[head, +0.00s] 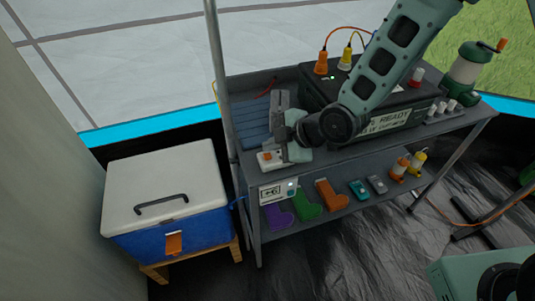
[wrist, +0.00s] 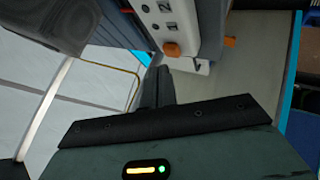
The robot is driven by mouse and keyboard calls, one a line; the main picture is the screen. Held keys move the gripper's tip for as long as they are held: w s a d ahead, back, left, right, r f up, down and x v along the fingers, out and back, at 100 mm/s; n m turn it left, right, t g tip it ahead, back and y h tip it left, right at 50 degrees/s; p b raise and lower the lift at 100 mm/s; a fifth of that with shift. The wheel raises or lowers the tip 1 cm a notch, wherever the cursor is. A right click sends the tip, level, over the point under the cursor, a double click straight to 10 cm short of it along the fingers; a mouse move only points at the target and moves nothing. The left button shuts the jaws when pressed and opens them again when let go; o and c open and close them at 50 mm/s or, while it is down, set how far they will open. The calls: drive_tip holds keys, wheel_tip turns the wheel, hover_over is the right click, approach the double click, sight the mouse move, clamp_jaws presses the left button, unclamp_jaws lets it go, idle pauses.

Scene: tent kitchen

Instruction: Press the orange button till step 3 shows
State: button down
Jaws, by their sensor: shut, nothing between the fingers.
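A small white box (head: 268,166) with an orange button (head: 267,155) sits at the left end of the upper shelf. In the wrist view, a pale panel (wrist: 155,22) carries the printed marks 1 and 2, and an orange button (wrist: 171,49) is at its lower edge. My gripper (wrist: 160,72) is shut and empty, its dark fingers just below that button in the picture. I cannot tell whether they touch it. In the head view my gripper sits beside the white box, its fingertips largely hidden. I see no readable step number in the head view.
A white panel with a small light (head: 275,192) hangs below the upper shelf. Coloured items, including a green one (head: 306,198), lie on the lower shelf. A black box (head: 368,103) stands behind my arm. A white-lidded blue cooler (head: 165,195) stands at left.

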sight(272, 159)
drive_tip(key=shift+f, duration=0.15)
idle(0.5)
drive_tip(key=shift+f+b, duration=0.35)
drive_tip(key=shift+b, duration=0.15)
drive_tip(key=shift+f+b, duration=0.45)
idle(0.5)
drive_tip(key=shift+r, duration=0.1)
drive_tip(key=shift+r+p, duration=0.65)
drive_tip(key=shift+r, duration=0.2)
wheel_tip(272, 159, up, 5)
drive_tip(key=p, duration=0.3)
drive_tip(key=shift+p, duration=0.35)
drive_tip(key=shift+w, duration=0.1)
idle(2.3)
